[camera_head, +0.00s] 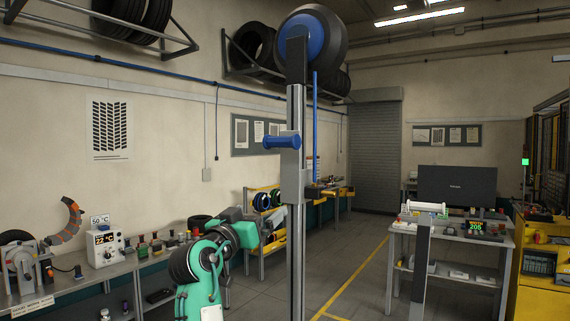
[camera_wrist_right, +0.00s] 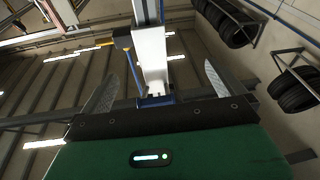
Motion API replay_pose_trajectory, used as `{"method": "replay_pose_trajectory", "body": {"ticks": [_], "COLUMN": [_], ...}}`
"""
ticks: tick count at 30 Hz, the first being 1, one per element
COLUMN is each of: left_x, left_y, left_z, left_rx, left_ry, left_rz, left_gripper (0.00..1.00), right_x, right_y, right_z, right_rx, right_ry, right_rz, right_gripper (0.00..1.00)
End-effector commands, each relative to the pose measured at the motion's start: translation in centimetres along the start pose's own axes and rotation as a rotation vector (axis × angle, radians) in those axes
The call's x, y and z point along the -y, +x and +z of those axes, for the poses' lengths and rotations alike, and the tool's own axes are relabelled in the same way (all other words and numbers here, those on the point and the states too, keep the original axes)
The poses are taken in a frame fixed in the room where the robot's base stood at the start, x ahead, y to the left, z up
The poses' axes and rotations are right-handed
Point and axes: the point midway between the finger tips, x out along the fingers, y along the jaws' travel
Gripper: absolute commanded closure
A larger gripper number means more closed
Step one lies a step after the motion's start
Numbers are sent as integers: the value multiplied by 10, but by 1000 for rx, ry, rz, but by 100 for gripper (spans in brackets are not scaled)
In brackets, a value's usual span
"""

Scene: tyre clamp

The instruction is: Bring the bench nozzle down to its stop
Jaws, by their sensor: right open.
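A tall grey column (camera_head: 297,245) stands in front of me in the head view. A blue handle (camera_head: 281,141) sticks out of its left side, above a grey sliding block (camera_head: 293,186). I cannot tell for sure which part is the nozzle. I see no contact.
A tyre with a blue hub (camera_head: 312,38) sits at the column's top. A cluttered bench (camera_head: 65,292) runs along the left wall. A workbench with a monitor (camera_head: 457,185) and a yellow cabinet (camera_head: 535,270) stand right. Floor right of the column is open.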

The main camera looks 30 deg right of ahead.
Motion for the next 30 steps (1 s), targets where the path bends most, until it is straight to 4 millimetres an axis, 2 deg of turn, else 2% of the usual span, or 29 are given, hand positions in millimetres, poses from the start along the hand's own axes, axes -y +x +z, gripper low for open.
{"method": "replay_pose_trajectory", "body": {"ticks": [1, 3, 6, 9, 13, 16, 30], "left_x": [0, 0, 0, 0, 0, 0, 0], "left_y": [0, 0, 0, 0, -5, -13, -63], "left_z": [0, 0, 0, 0, -1, -2, -6], "left_rx": [0, 0, 0, -1, -1, -1, -1], "left_ry": [0, 0, 0, 0, 0, 0, 0], "left_rz": [0, 0, 0, 0, 0, 0, 1], "left_gripper": [64, 64, 64, 64, 64, 64, 64], "right_x": [-3, -8, -14, -18, -20, -22, -33], "right_y": [2, 2, 2, 1, 7, 20, 112], "right_z": [-30, -61, -93, -111, -122, -125, -139], "right_rx": [-34, -75, -116, -140, -150, -151, -149], "right_ry": [17, 31, 44, 49, 51, 50, 50], "right_rz": [24, 53, 84, 102, 111, 112, 111], "right_gripper": [0, 0, 0, 0, 0, 0, 0]}}
